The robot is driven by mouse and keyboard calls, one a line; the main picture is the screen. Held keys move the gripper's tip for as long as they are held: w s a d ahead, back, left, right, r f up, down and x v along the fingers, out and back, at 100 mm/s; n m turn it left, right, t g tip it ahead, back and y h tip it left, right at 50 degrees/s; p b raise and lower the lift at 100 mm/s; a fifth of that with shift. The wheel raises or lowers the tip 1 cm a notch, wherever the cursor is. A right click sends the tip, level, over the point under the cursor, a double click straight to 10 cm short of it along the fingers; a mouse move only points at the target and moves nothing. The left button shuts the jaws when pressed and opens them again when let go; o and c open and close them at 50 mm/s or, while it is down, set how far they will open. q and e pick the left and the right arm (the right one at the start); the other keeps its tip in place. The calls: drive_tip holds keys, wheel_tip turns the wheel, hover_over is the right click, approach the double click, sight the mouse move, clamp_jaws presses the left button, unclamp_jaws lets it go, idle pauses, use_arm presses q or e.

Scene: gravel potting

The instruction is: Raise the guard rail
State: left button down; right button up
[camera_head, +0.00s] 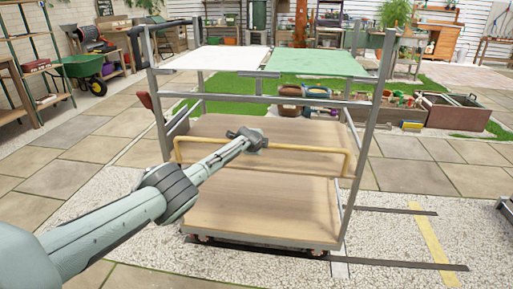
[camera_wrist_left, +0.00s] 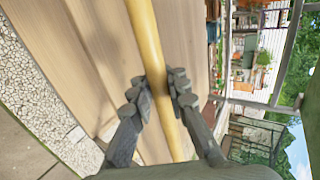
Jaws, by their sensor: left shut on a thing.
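The yellow guard rail (camera_head: 310,149) runs across the near side of the wheeled cart (camera_head: 265,214), at about the height of its middle wooden shelf. Its two ends bend down near the cart's uprights. My left gripper (camera_head: 249,139) reaches in from the left and is shut on the rail's long bar, near its middle. In the left wrist view the yellow bar (camera_wrist_left: 147,40) passes between the two dark fingers (camera_wrist_left: 161,92). My right gripper is not in view.
A grey metal crossbar (camera_head: 270,98) spans the cart above the rail. White (camera_head: 215,57) and green (camera_head: 310,62) panels form the top level. The cart stands on pale gravel. A green wheelbarrow (camera_head: 85,68) is far left, and planter boxes (camera_head: 452,112) are behind at right.

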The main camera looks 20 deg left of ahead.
use_arm(q)
drive_tip(key=shift+w+r, duration=0.25)
drive_tip(key=shift+r, duration=0.2)
drive_tip(key=c, duration=1.5)
unclamp_jaws()
drive_tip(key=shift+r, duration=0.1)
drive_tip(key=shift+o, duration=0.2)
drive_tip(key=shift+s+f, duration=0.1)
drive_tip(key=shift+f, duration=0.1)
drive_tip(key=shift+s, duration=0.15)
drive_tip(key=v, duration=1.1)
drive_tip(key=shift+s+r, duration=0.25)
drive_tip(key=shift+s, duration=0.1)
